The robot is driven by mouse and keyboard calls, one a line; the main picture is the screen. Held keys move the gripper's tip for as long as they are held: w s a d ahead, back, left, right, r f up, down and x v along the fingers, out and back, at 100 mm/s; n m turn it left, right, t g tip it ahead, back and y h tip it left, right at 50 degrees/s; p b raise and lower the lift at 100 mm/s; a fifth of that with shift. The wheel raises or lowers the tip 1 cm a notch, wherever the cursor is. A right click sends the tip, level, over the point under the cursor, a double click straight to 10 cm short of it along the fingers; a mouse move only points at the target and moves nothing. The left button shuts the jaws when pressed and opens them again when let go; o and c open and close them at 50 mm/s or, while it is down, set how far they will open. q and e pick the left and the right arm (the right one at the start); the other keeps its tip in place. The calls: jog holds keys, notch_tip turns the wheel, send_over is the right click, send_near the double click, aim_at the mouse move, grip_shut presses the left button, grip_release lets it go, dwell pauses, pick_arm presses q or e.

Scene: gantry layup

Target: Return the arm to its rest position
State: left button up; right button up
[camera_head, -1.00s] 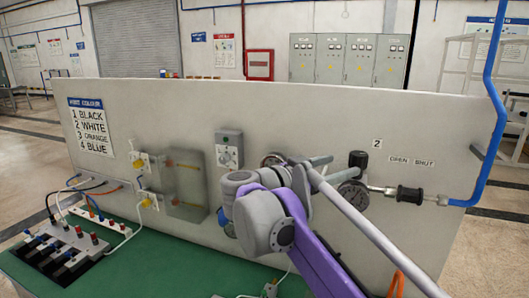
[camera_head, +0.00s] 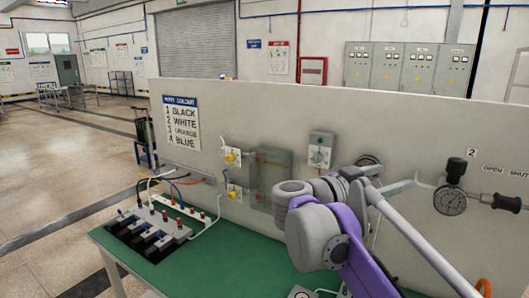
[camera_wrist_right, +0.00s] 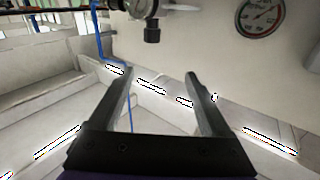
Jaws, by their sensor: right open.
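My right arm (camera_head: 320,235), purple and grey, reaches in from the lower right of the head view, in front of the upright panel (camera_head: 400,125). Its gripper is hard to make out there, largely hidden behind my own links. In the right wrist view my right gripper (camera_wrist_right: 158,85) shows two dark fingers spread wide, with nothing between them. Beyond the fingertips, apart from them, are a valve fitting with a black knob (camera_wrist_right: 152,33) and, at upper right, a dial gauge (camera_wrist_right: 262,15). My left gripper is not in view.
The green bench top (camera_head: 165,270) carries a grey switch block (camera_head: 150,232) with wires at left. A control box (camera_head: 321,150), a gauge (camera_head: 450,200) and a black handle (camera_head: 507,203) are on the panel. Open floor (camera_head: 60,185) lies left of the bench.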

jog(key=w+a+f+n+t+y, duration=0.2)
jog(key=a+f+n+t+y, duration=0.4)
jog(key=a+n+t+y, duration=0.5)
jog(key=s+a+f+n+g+y, duration=0.1)
jog(key=s+f+n+y, duration=0.1)
jog(key=f+y, duration=0.25)
jog(key=s+f+n+g+y, duration=0.1)
jog(key=s+f+y, duration=0.2)
jog(key=f, duration=0.2)
jog(key=s+d+f+g, duration=0.1)
jog(key=s+f+g, duration=0.2)
jog(key=s+f, duration=0.4)
jog(key=s+d+f+g+h, duration=0.1)
jog(key=s+f+g, duration=0.3)
jog(key=s+f, duration=0.4)
jog(key=s+d+f+g, duration=0.3)
jog(key=s+f, duration=0.4)
jog(key=f, duration=0.5)
jog(key=shift+s+d+f+g, duration=0.2)
jog(key=shift+f+g, duration=0.05)
jog(key=shift+g, duration=0.15)
jog(key=shift+h, duration=0.25)
